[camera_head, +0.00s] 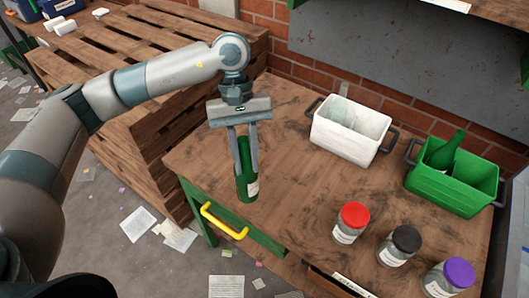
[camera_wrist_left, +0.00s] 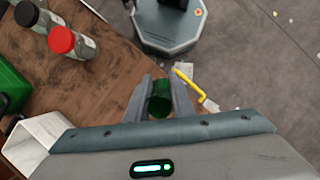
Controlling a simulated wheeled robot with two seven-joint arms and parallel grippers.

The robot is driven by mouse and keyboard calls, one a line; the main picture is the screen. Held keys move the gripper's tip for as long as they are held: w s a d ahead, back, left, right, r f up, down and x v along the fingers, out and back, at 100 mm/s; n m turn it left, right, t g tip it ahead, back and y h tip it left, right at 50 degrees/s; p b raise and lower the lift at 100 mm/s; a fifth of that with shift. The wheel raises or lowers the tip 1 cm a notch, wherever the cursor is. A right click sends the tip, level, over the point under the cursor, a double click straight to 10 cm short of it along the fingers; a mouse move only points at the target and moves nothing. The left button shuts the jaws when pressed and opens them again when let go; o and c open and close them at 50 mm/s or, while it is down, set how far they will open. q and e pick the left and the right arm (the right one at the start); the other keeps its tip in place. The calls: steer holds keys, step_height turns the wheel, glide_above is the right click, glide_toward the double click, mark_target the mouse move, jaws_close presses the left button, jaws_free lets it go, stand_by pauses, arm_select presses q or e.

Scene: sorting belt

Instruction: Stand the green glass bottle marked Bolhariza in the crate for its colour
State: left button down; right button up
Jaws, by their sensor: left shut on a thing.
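My left gripper (camera_head: 245,151) is shut on a green glass bottle (camera_head: 246,180), held upright with a pale label low on its side. The label's writing is too small to read. The bottle is over the left front part of the wooden table. In the left wrist view the bottle (camera_wrist_left: 159,104) shows between the two fingers (camera_wrist_left: 160,98). A green crate (camera_head: 478,190) stands at the table's right and holds another green bottle (camera_head: 444,152), leaning. A white crate (camera_head: 345,145) stands at the back middle with a clear glass piece inside. My right gripper is not in view.
Jars with red (camera_head: 351,222), black (camera_head: 400,246) and purple (camera_head: 449,278) lids stand along the right front. The table (camera_head: 290,185) is bare between the held bottle and the crates. A yellow handle (camera_head: 224,222) is at the front edge. A brick wall and grey panel (camera_head: 400,50) stand behind.

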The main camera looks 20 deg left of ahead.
arm_select(q)
steer(key=a+m, duration=0.1)
steer(key=m, duration=0.1)
steer(key=s+a+m+y, duration=0.1)
steer(key=a+m, duration=0.1)
steer(key=s+a+m+y, duration=0.1)
steer(key=shift+a+f+m+g, duration=0.25)
steer(key=shift+a+m+g, duration=0.05)
steer(key=shift+m, duration=0.1)
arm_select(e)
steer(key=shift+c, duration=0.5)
